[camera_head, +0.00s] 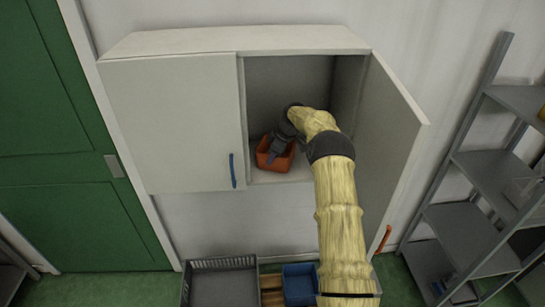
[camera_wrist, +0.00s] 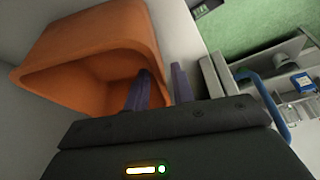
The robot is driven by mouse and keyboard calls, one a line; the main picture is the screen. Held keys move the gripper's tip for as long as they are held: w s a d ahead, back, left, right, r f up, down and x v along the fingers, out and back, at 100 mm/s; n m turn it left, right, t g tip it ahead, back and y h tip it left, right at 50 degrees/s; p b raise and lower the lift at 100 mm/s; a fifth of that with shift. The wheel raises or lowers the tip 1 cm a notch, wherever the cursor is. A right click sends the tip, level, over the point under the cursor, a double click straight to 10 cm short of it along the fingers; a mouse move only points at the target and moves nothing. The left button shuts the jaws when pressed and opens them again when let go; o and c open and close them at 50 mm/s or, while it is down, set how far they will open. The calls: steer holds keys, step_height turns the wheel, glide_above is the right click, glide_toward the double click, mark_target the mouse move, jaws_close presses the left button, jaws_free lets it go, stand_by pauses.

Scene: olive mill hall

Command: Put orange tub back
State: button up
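The orange tub (camera_head: 274,154) is inside the open right bay of the wall cupboard (camera_head: 238,45), low down by the bay's left side. It looks close to upright on the cupboard floor; its contact underneath is hidden. My gripper (camera_head: 272,158) reaches into the bay from the front right, its fingers at the tub. In the wrist view one purple finger is inside the tub (camera_wrist: 95,38) and the other outside, with the tub's wall between them. The small finger gap (camera_wrist: 163,82) looks shut on that wall.
The cupboard's right door (camera_head: 388,140) stands open, close beside my arm. Its left door (camera_head: 172,125), with a blue handle, is shut. Below are a grey crate (camera_head: 222,262) and a blue bin (camera_head: 299,284). Grey metal shelving (camera_head: 465,232) stands at right.

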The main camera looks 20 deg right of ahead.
steer(key=b+v, duration=0.5)
steer(key=v, duration=0.6)
steer(key=shift+r, duration=0.4)
steer(key=shift+s+d, duration=0.2)
steer(key=shift+s, duration=0.05)
steer(key=shift+w+a, duration=0.1)
steer(key=shift+w, duration=0.05)
steer(key=s+a+f+m+h, duration=0.15)
steer(key=s+a+m, duration=0.35)
steer(key=s+a, duration=0.6)
steer(key=s+f+m+h, duration=0.1)
steer(key=s+f+m, duration=0.1)
steer(key=s, duration=1.1)
steer(key=s+a+f+m+h, duration=0.1)
steer(key=s+f+m, duration=0.2)
steer(key=s, duration=1.1)
steer(key=shift+s+f+m, duration=0.2)
steer(key=shift+s+m, duration=0.05)
steer(key=shift+m, duration=0.35)
